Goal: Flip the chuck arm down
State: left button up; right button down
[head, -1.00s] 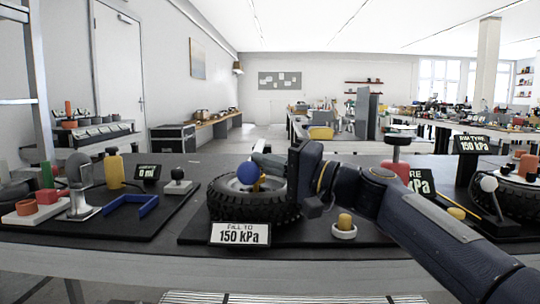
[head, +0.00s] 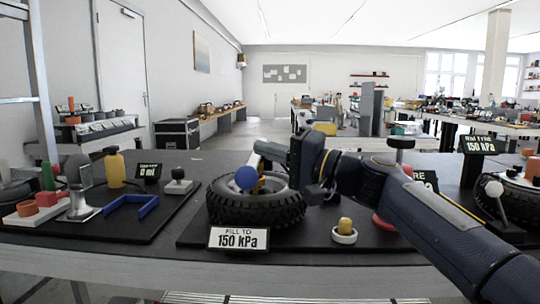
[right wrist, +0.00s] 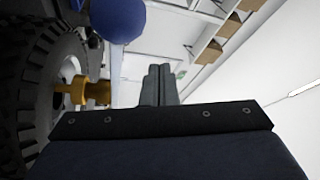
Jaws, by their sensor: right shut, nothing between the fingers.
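A brass fitting (right wrist: 82,92) sits at the tyre's hub. My right gripper (head: 262,152) is above and behind the ball in the head view. Its fingers (right wrist: 158,84) are together and empty, to the right of the lever in the wrist view. I see no contact with the ball. My left gripper is not in view.
A sign reading 150 kPa (head: 238,239) stands in front of the tyre. A yellow-topped knob (head: 345,230) is to its right. A blue bracket (head: 131,208) and a yellow bottle (head: 115,168) are at the left. A second tyre station is at the far right.

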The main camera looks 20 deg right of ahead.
jog(key=w+d+f+v, duration=0.1)
jog(key=f+v, duration=0.1)
jog(key=v, duration=0.7)
jog(key=shift+s+d, duration=0.2)
jog(key=shift+d, duration=0.05)
jog(key=s+a+f+n+g+h+p, duration=0.1)
jog(key=s+a+f+n+g+h, duration=0.15)
jog(key=s+f, duration=0.65)
jog(key=s+a+f+n+g+h, duration=0.1)
jog(key=s+a+f+g+h, duration=0.4)
jog(key=f, duration=0.9)
jog(key=s+a+f+n+g+h+p, duration=0.1)
jog(key=s+a+f+g, duration=0.1)
jog(key=s+f, duration=0.75)
notch_tip(320, 180, up, 36)
jog(key=w+p, duration=0.1)
jog(key=p, duration=3.6)
jog(key=shift+w+d+p, duration=0.2)
jog(key=shift+p, duration=0.2)
jog(key=shift+r+h, duration=0.1)
jog(key=shift+h, duration=0.15)
